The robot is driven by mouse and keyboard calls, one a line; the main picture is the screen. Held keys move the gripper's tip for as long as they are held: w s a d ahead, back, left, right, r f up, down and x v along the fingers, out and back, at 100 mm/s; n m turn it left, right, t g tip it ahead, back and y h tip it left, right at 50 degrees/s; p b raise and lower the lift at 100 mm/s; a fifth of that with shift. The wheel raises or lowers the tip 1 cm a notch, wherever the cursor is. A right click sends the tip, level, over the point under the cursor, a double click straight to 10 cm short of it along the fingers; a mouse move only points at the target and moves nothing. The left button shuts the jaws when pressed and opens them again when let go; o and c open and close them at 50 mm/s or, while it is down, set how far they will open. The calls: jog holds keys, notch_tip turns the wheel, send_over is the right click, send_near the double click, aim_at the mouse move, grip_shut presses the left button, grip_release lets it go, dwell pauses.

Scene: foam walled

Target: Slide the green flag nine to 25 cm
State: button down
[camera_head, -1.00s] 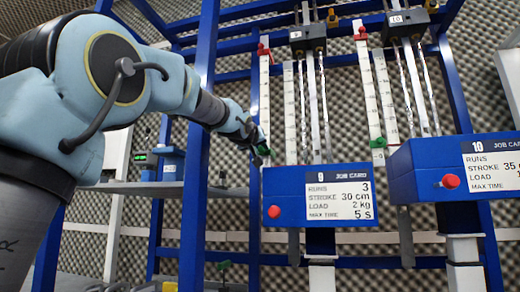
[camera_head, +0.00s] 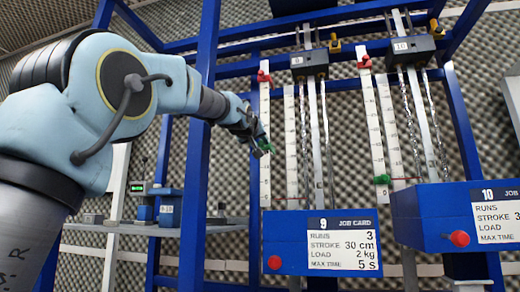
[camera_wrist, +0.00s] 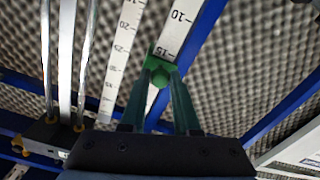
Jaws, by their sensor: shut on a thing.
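The green flag of station nine (camera_wrist: 154,60) is at the fingertips of my gripper (camera_wrist: 160,76) in the wrist view, gripped between the two fingers. It lies on a white scale (camera_wrist: 177,32), just beyond the 15 mark, counting away from 10. In the head view my gripper (camera_head: 262,148) is at the left scale of station nine (camera_head: 265,105), well below the red marker (camera_head: 263,76) at its upper end. The flag is mostly hidden behind my fingers there.
A second white scale (camera_head: 291,140) and metal rods stand right of the flag's scale. The blue job card box nine (camera_head: 290,240) with a red button is below. A green flag of station ten (camera_head: 382,180) is to the right. A blue post (camera_head: 200,150) stands near my arm.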

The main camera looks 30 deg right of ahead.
notch_tip(320, 180, up, 8)
jog(key=p, duration=0.4)
jog(key=shift+f, duration=0.25)
jog(key=c, duration=0.6)
grip_release()
jog(key=shift+c, duration=0.2)
jog(key=shift+f, duration=0.1)
jog(key=b+v, duration=0.4)
jog(key=v, duration=0.7)
